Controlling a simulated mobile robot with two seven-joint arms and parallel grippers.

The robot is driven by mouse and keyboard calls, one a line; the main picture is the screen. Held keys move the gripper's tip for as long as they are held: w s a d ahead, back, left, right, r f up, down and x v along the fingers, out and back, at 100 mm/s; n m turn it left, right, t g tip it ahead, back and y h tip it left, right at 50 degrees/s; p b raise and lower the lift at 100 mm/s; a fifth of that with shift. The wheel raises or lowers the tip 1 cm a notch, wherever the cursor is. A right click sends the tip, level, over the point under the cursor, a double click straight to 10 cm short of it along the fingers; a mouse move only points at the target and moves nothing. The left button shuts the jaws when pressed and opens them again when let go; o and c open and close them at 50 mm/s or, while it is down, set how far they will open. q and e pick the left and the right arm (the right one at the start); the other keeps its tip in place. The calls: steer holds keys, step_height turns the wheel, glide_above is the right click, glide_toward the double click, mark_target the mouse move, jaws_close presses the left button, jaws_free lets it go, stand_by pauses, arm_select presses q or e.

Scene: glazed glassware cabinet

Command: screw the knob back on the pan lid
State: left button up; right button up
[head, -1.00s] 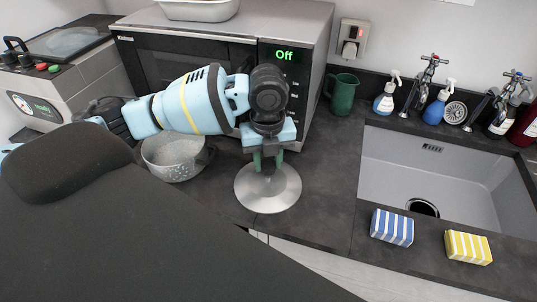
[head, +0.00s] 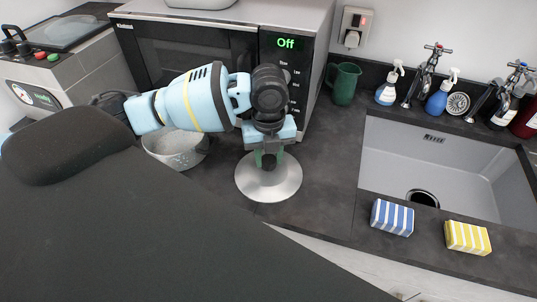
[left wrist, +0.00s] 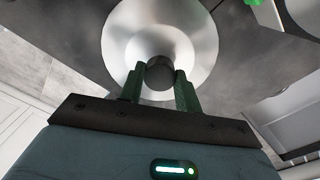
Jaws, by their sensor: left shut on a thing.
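The pan lid (head: 268,187) is a round silver metal disc lying on the dark counter in front of the microwave. It also shows in the left wrist view (left wrist: 195,40). The dark knob (left wrist: 160,73) is at the lid's middle, between the green fingers in the left wrist view. My left gripper (head: 268,161) points down over the lid's centre, its fingers shut on the knob. Whether the knob's underside touches the lid is hidden. My right gripper is not in view.
The microwave (head: 180,50) stands right behind the arm. A grey colander-like pot (head: 176,152) is left of the lid. A green jug (head: 345,84), the sink (head: 440,165), a blue striped sponge (head: 392,217) and a yellow one (head: 467,237) are to the right. Counter between lid and sink is clear.

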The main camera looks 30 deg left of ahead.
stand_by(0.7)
arm_select(q)
steer(key=shift+f, duration=0.8)
stand_by(2.7)
steer(key=shift+m, duration=0.3)
steer(key=shift+f+m, duration=0.1)
steer(key=shift+m, duration=1.1)
steer(key=shift+m, duration=1.4)
steer(key=shift+m, duration=1.5)
